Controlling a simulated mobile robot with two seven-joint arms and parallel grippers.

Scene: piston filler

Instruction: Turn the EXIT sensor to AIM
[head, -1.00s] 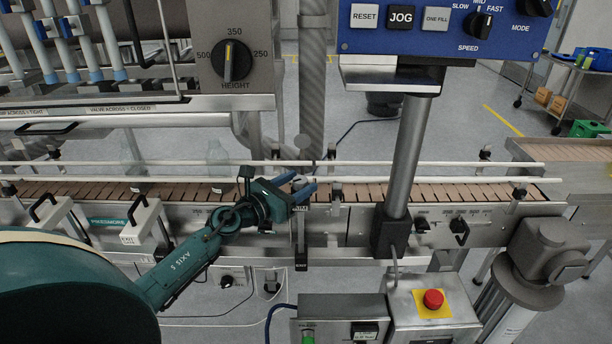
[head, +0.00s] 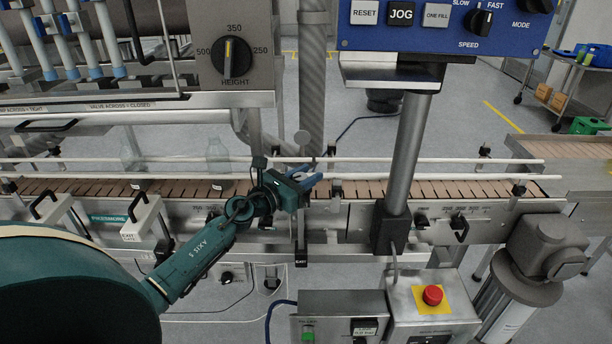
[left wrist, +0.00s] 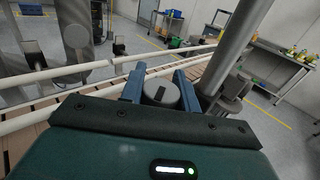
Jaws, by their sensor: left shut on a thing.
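The EXIT sensor's dark post (head: 301,240) stands at the front side of the conveyor in the head view, with its black EXIT label at the foot. My left gripper (head: 312,177) is at the top of this post, over the front rail. In the left wrist view a dark grey round sensor head (left wrist: 161,94) sits between the two blue fingers of the left gripper (left wrist: 160,88), which are shut on it. The head view mostly hides the sensor head behind the gripper. No AIM mark can be read. My right gripper is in neither view.
The conveyor (head: 420,188) runs left to right with white guide rails along it. A clear bottle (head: 217,155) stands on it left of the gripper. A thick grey post (head: 405,150) carrying the blue control panel (head: 440,30) rises to the right. A red button (head: 433,295) is below.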

